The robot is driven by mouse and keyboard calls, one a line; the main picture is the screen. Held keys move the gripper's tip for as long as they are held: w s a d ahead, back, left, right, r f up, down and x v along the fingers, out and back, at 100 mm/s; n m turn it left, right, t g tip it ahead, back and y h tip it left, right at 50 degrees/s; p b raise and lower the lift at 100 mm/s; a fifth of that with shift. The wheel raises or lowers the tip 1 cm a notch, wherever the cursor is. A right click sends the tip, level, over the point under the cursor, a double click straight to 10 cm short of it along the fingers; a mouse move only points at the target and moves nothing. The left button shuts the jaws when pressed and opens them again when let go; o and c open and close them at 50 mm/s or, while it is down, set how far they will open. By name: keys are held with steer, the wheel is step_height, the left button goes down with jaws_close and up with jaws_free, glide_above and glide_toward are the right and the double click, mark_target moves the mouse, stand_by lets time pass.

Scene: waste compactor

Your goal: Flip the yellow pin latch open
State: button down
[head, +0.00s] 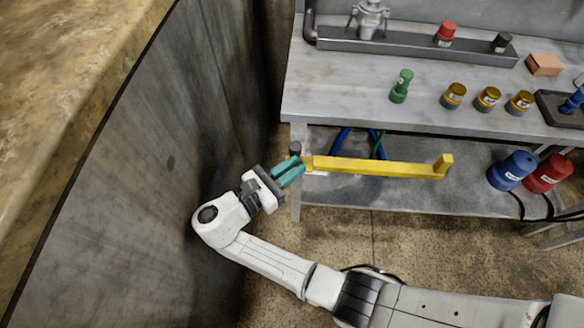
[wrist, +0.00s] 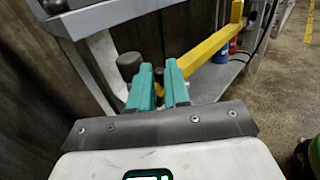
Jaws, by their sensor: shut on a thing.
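The yellow pin latch (head: 375,168) is a long bar with an upright stub at its right end, in front of the workbench in the head view. It runs roughly level from my gripper to the right. In the wrist view the yellow bar (wrist: 208,48) runs up and to the right from the fingers. My gripper (head: 298,167) has teal fingers, which are shut on the latch's left end. In the wrist view my gripper (wrist: 159,80) shows a little yellow between its fingers. The fingers partly hide that end.
A dark round knob (head: 295,148) sits close beside the fingertips. The grey workbench (head: 340,95) stands behind, holding a green bottle (head: 401,86) and several small jars. A dark wall (head: 165,160) rises close on the left. Blue (head: 512,171) and red (head: 548,173) containers are at right.

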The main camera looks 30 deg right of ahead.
stand_by(0.3)
steer(key=c, duration=1.1)
jaws_free()
steer(key=shift+c, duration=0.2)
